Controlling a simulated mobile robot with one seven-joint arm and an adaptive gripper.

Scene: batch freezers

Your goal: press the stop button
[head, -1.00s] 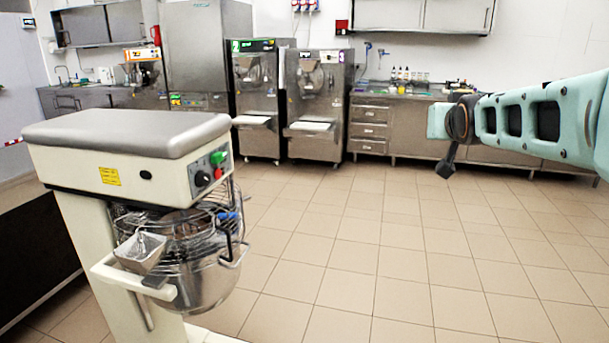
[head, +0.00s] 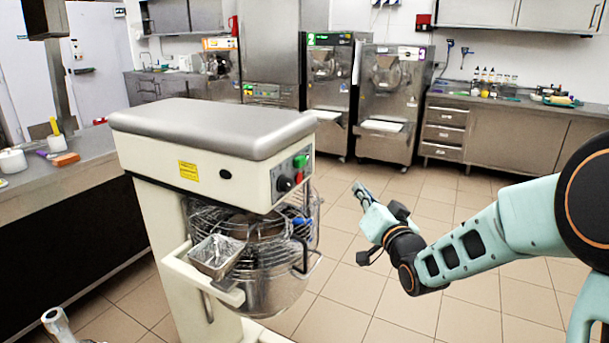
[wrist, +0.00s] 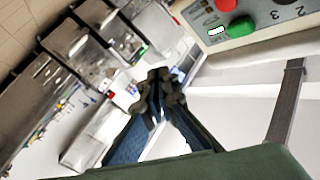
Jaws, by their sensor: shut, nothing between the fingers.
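The cream mixer (head: 225,180) stands left of centre in the head view. Its side panel carries a red button (head: 299,177) below a green button (head: 300,161), with a black knob (head: 285,184) beside them. In the wrist view the red button (wrist: 225,5) is cut by the top edge and the green button (wrist: 241,26) is just below it. My gripper (head: 360,188) is shut and empty, to the right of the panel and apart from it. Its fingertips (wrist: 158,80) show in the wrist view, left of and below the buttons.
A wire guard and a steel bowl (head: 265,290) sit under the mixer head, with a small metal chute (head: 216,256) in front. A counter (head: 85,165) with small items lies at left. Freezers (head: 392,100) stand at the back. Tiled floor is free between them.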

